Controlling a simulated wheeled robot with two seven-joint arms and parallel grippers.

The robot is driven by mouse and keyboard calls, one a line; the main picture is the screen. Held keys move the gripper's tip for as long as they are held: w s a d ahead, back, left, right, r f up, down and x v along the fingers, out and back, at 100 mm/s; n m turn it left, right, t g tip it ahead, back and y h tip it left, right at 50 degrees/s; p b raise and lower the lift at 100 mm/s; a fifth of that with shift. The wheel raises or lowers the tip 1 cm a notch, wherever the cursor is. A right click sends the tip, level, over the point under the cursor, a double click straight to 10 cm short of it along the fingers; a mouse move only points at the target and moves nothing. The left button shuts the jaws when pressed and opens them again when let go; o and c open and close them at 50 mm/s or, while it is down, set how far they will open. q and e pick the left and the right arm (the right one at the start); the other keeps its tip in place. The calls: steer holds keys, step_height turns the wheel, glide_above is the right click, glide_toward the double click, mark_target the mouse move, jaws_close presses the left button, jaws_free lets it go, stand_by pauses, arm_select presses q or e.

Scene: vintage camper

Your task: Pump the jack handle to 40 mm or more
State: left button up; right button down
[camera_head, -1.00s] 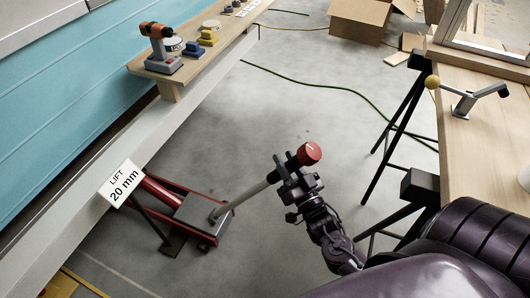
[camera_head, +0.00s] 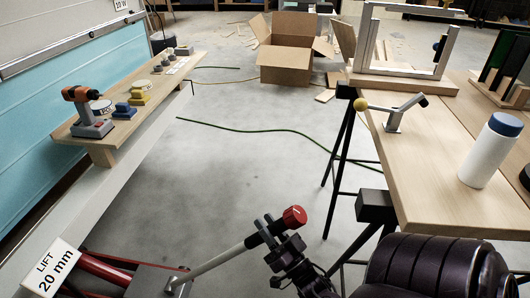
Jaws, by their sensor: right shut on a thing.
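The red floor jack (camera_head: 105,268) sits at the lower left, cut off by the bottom edge. Its grey handle (camera_head: 214,261) slants up to the right and ends in a red knob (camera_head: 295,216). My right gripper (camera_head: 268,235) is shut on the handle just below the knob. A white sign (camera_head: 50,268) beside the jack reads "LIFT 20 mm". The jack's lower part is out of view. My left gripper is not in view.
A wooden shelf (camera_head: 125,125) with a drill (camera_head: 88,110) and small items runs along the blue camper side. A workbench (camera_head: 440,190) on black trestles stands at right, holding a white bottle (camera_head: 490,150).

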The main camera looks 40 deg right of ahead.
steer(key=shift+s+d+f, duration=0.1)
steer(key=shift+s+f, duration=0.15)
steer(key=shift+f, duration=0.35)
steer(key=c, duration=1.4)
jaws_free()
steer(key=shift+c, duration=0.2)
steer(key=o, duration=0.4)
steer(key=shift+s+d+r, duration=0.1)
steer(key=shift+s+d, duration=0.1)
steer(key=shift+w+r, duration=0.1)
steer(key=v, duration=0.8)
steer(key=shift+a+r, duration=0.1)
